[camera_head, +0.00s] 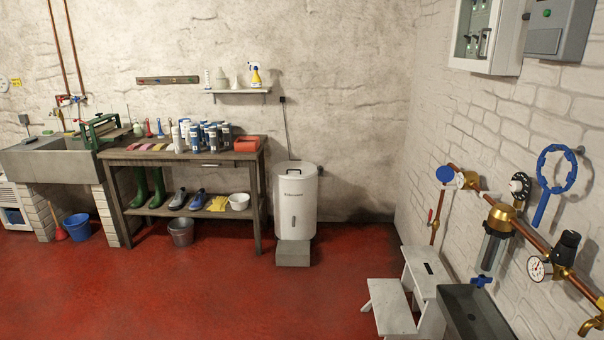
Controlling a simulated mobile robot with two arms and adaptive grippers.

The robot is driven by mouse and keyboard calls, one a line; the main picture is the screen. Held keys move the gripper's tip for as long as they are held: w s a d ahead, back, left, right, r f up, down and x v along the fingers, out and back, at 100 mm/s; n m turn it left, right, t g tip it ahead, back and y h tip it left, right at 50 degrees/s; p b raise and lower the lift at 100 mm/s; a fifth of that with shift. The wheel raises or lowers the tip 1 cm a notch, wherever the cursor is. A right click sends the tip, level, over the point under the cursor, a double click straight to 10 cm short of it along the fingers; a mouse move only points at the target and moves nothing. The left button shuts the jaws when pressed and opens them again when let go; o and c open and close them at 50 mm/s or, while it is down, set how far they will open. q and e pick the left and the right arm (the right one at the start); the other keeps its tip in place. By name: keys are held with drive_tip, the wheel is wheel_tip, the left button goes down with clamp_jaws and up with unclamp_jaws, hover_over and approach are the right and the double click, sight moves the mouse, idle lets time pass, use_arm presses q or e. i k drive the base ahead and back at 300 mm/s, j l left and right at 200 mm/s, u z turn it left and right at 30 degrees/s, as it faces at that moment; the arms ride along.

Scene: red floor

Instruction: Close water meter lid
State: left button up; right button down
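The water meter (461,180) sits on the copper pipe along the right brick wall, at the pipe's upper left end. It shows a small white face. Its round blue lid (445,174) stands to the left of that face, swung open and off it. The hinge is too small to make out. Neither of my grippers is in view.
A filter housing (493,246), a pressure gauge (537,269) and a blue ring-headed wrench (556,170) are on the right wall. A white step stool (427,268) and a grey basin (468,318) stand below.

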sight(444, 174)
drive_tip(key=i, duration=2.15)
